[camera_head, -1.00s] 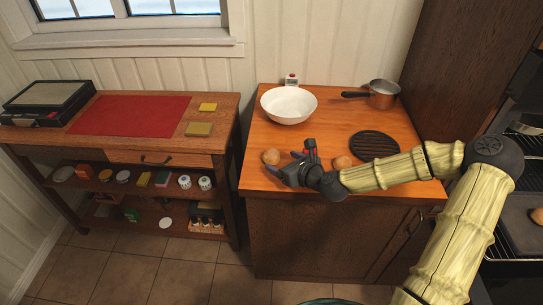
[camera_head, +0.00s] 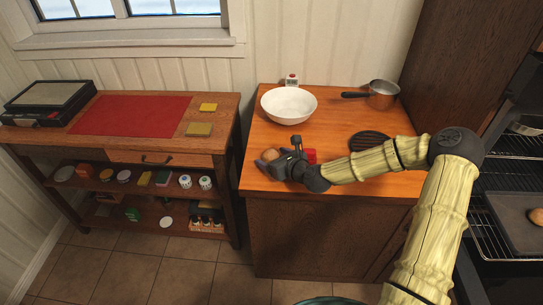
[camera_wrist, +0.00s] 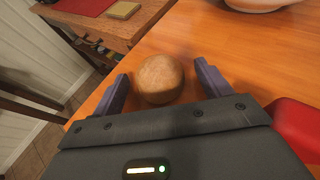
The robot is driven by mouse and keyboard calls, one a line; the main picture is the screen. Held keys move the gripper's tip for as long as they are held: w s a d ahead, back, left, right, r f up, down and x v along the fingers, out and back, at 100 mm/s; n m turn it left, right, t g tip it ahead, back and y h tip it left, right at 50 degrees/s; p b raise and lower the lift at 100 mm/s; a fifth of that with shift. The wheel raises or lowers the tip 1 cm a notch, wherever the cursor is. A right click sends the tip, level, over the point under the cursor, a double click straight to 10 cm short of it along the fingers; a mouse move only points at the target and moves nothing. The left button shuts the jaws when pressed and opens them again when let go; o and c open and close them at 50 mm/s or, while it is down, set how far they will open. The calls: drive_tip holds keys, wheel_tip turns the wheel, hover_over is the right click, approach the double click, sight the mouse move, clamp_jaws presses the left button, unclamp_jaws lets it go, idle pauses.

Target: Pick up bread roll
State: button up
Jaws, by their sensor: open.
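A round brown bread roll (camera_wrist: 160,79) sits on the wooden counter near its left edge. In the wrist view it lies between the two fingers of my gripper (camera_wrist: 161,84), with a visible gap to the right finger and a small one to the left. My gripper is open. In the head view the roll (camera_head: 270,153) shows just beyond my gripper (camera_head: 268,160), partly hidden by it. A second roll (camera_head: 537,217) lies on a dark tray at the far right.
A white bowl (camera_head: 288,105) stands behind my gripper. A copper pot (camera_head: 382,95) and a black round trivet (camera_head: 369,142) are farther right on the counter (camera_head: 340,115). A gap separates the counter from the side table (camera_head: 150,146) at left.

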sight(274, 155)
drive_tip(key=shift+c, duration=0.3)
drive_tip(key=c, duration=1)
wheel_tip(274, 155, up, 10)
drive_tip(key=shift+r, duration=0.1)
idle(0.4)
